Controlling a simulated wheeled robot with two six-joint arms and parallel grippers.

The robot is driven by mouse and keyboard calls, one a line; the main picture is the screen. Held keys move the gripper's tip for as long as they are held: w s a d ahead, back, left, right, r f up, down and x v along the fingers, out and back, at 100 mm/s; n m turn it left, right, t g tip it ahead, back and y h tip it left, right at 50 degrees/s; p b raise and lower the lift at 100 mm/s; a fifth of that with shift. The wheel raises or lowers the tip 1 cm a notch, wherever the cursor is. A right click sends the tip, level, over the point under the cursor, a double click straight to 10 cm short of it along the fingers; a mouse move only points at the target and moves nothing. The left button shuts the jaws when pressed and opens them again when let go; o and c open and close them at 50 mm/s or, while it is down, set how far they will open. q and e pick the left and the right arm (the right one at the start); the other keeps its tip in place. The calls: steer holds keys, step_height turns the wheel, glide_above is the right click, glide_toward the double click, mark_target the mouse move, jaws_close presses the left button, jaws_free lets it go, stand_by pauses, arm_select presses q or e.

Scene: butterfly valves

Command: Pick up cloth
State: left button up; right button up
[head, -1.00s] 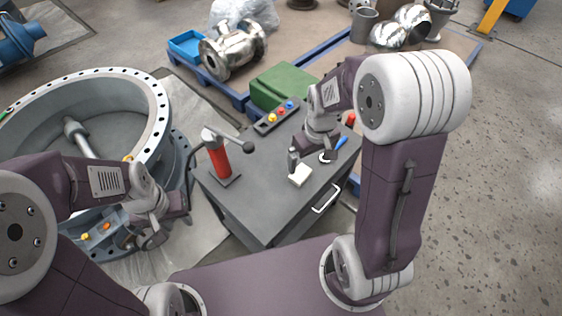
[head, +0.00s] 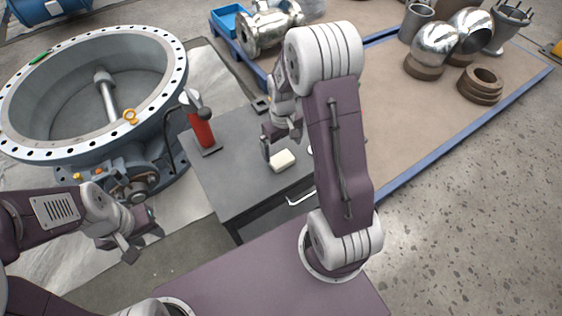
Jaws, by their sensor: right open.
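A small cream-white folded pad, which looks like the cloth (head: 283,161), lies on the dark grey top of the cabinet (head: 233,178) in the head view. My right gripper (head: 281,143) is open, just behind and above the cloth, with one finger near its left end. I cannot tell whether it touches the cloth. My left gripper (head: 138,242) is at the lower left, away from the cabinet top and the cloth. Its finger gap is not clear.
A red tool with a grey head (head: 201,128) stands on the cabinet left of the cloth. The large flanged valve ring (head: 152,60) is at the left. My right arm hides the cabinet's right part. A pallet with metal fittings (head: 480,86) lies behind.

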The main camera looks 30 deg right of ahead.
mark_target(283, 160)
step_height(283, 160, down, 2)
steer(key=shift+s+d, duration=0.1)
steer(key=shift+s, duration=0.05)
steer(key=shift+w+f, duration=0.2)
steer(key=shift+f, duration=0.35)
step_height(283, 160, down, 4)
steer(key=shift+d+f+b, duration=0.1)
steer(key=shift+b, duration=0.7)
steer(key=shift+w+f, duration=0.15)
steer(key=shift+f, duration=0.2)
steer(key=shift+r, duration=0.1)
steer(key=shift+c, duration=1.2)
steer(key=c, duration=1.1)
